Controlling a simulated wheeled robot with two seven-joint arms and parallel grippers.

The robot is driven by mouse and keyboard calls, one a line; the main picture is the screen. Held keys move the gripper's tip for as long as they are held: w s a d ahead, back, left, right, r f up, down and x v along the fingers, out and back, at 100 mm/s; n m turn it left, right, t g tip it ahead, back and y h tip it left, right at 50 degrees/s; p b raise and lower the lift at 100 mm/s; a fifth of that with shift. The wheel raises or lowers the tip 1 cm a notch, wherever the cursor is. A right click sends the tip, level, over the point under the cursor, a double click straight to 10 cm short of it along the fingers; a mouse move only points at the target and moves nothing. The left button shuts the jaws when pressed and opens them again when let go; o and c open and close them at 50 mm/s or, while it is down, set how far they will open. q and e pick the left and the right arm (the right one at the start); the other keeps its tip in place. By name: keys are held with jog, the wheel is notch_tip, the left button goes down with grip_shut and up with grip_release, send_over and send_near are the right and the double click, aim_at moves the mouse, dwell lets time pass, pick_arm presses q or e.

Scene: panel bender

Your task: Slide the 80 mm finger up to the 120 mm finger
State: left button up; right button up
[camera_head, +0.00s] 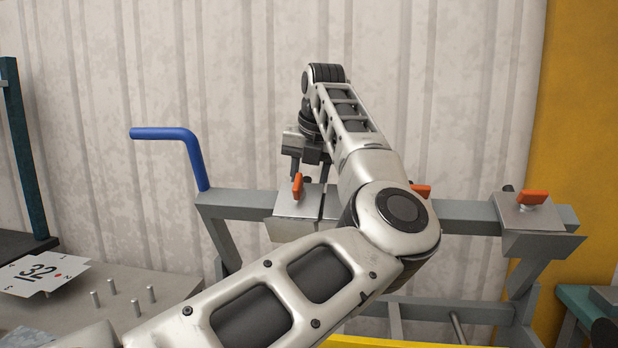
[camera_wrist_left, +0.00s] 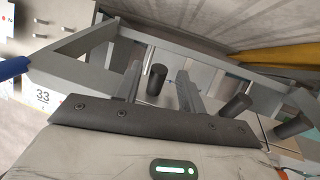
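Metal clamping fingers with orange levers sit on the grey beam (camera_head: 460,212) of the bender. One finger (camera_head: 290,208) is left of centre, with its lever (camera_head: 298,187) upright. Just right of it is another plate (camera_head: 331,204), a narrow gap apart and partly behind my left arm. A further lever (camera_head: 421,191) shows behind my elbow; its finger is mostly hidden. A wider finger (camera_head: 540,217) sits at the right end. No size marks are readable. My left gripper (camera_head: 309,176) hangs over the left finger near its lever. Its prongs (camera_wrist_left: 157,88) are apart in the wrist view. My right gripper is out of view.
A blue bent handle (camera_head: 185,140) rises at the beam's left end. A grey table (camera_head: 180,283) with upright pins and number cards (camera_head: 42,273) is at lower left. A yellow panel (camera_head: 575,120) stands at right. A corrugated wall is behind.

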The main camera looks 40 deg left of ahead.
aim_at(320, 194)
pick_arm(q)
jog(key=v, duration=1.6)
